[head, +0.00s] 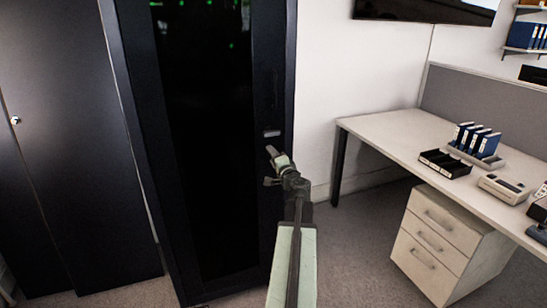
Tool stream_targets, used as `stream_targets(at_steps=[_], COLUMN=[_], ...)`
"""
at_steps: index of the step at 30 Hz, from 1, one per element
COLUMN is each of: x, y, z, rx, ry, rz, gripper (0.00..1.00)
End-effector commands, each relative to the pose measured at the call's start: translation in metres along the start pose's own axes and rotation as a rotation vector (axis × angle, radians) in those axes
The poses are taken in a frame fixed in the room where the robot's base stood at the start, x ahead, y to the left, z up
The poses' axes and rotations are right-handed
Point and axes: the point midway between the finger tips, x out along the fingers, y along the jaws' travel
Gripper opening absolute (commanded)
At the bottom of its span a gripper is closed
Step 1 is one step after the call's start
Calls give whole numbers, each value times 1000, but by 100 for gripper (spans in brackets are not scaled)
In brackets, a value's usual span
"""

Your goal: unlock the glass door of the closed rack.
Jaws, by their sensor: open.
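The closed rack (140,120) is tall and black, with a dark glass door (208,160). Several small green lights show through the upper glass. A small light-grey lock or handle piece (271,133) sits on the right side of the door frame. My gripper (270,166) is just below that piece, in front of the right edge of the door. Its jaws are open, with one finger pointing up-left and the other lower on the left. Nothing shows between them. I cannot tell whether the fingers touch the door. The door looks shut against its frame.
A dark cabinet (85,190) stands left of the rack. On the right is a white desk (390,130) with blue binders (475,140), a black tray (445,163) and a device (505,188). A drawer unit (440,245) stands under it. Carpet (355,240) lies clear between rack and drawers.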

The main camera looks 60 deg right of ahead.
Motion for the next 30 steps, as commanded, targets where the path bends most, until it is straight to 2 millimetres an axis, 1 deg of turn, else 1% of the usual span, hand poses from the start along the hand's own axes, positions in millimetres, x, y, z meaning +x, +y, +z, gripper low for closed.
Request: stream_targets(at_steps=[5,10,13,15,28,29,30], x=[-26,-61,-75,-78,-76,-76,-73], y=[0,0,0,0,0,0,-2], z=[1,1,0,0,-1,2,8], rx=[0,0,0,0,0,0,0], ry=[2,3,2,1,1,-3,-12], rz=[0,1,1,1,0,0,-3], gripper=[47,47,47,47,47,47,47])
